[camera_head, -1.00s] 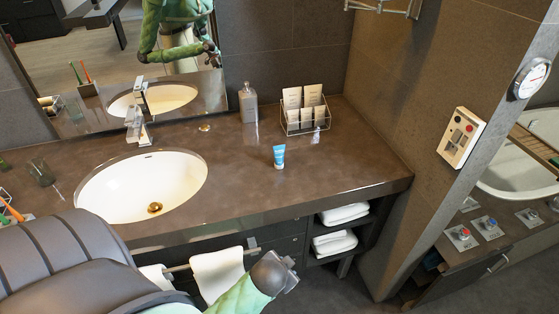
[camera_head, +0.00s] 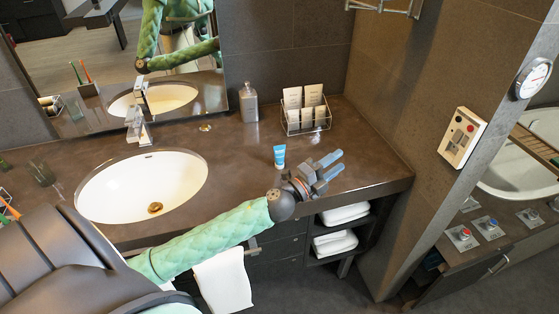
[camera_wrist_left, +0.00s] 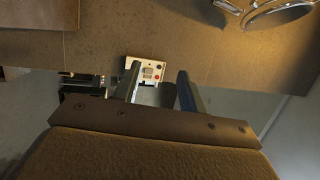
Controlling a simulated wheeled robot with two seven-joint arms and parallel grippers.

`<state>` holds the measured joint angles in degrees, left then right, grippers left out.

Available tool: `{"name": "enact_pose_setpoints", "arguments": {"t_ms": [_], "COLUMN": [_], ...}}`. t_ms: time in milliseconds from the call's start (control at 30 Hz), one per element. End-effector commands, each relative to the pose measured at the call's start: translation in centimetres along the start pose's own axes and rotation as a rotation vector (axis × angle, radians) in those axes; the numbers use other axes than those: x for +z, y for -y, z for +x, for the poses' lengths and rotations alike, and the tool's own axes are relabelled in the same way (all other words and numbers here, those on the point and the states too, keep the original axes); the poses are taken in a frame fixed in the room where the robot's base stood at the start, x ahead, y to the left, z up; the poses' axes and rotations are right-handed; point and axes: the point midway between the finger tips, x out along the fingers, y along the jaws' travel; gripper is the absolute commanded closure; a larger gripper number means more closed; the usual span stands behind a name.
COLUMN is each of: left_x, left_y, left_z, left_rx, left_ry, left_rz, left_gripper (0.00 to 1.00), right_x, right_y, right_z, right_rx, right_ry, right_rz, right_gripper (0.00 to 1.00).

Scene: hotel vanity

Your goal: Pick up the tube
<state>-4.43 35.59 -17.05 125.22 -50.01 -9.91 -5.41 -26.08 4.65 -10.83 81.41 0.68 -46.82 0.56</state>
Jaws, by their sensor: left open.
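A small blue tube with a white lower end (camera_head: 279,156) stands upright on the brown vanity counter (camera_head: 240,165), right of the sink. My left gripper (camera_head: 334,163) is open and empty, to the right of the tube near the counter's front right part. Its fingers point right, away from the tube. In the left wrist view the two fingers (camera_wrist_left: 158,85) are apart with nothing between them, and the tube is not in that view. My right gripper is not seen.
A white oval sink (camera_head: 130,178) with a faucet (camera_head: 137,125) lies left. A grey bottle (camera_head: 249,104) and a wire basket of cards (camera_head: 306,122) stand behind the tube. A wall panel (camera_head: 462,138) is at right. Folded towels (camera_head: 335,242) lie below the counter.

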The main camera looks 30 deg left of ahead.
Motion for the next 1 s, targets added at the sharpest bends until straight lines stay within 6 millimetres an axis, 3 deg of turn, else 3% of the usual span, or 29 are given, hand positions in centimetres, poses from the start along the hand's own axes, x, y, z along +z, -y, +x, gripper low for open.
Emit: {"name": "enact_pose_setpoints", "arguments": {"t_ms": [100, 200, 367, 467, 567, 800, 900, 1000], "left_x": [-1.0, -1.4, 0.3, 3.1, 7.4, 18.7, 21.7, 23.4], "left_y": [1.4, 1.4, 0.1, -1.0, -1.6, -0.2, 0.8, 1.4], "left_z": [1.8, 2.4, 2.0, 1.1, -0.2, -3.9, -5.0, -5.7], "left_rx": [-0.017, 0.001, 0.099, 0.206, 0.348, 0.729, 0.840, 0.904], "left_ry": [-0.235, -0.428, -0.719, -0.887, -1.037, -1.269, -1.313, -1.335], "left_rz": [0.244, 0.446, 0.764, 0.952, 1.126, 1.391, 1.436, 1.456], "left_gripper": [0.58, 0.58, 0.58, 0.58, 0.58, 0.58, 0.58, 0.58], "right_x": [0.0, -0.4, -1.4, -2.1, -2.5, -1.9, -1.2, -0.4], "right_y": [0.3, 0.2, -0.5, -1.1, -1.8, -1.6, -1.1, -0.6], "right_z": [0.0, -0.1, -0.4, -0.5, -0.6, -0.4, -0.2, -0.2], "right_rx": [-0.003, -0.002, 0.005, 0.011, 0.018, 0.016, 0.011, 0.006], "right_ry": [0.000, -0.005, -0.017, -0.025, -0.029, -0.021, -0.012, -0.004], "right_rz": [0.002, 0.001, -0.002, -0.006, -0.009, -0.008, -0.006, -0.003], "right_gripper": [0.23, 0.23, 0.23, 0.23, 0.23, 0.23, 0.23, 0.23]}}
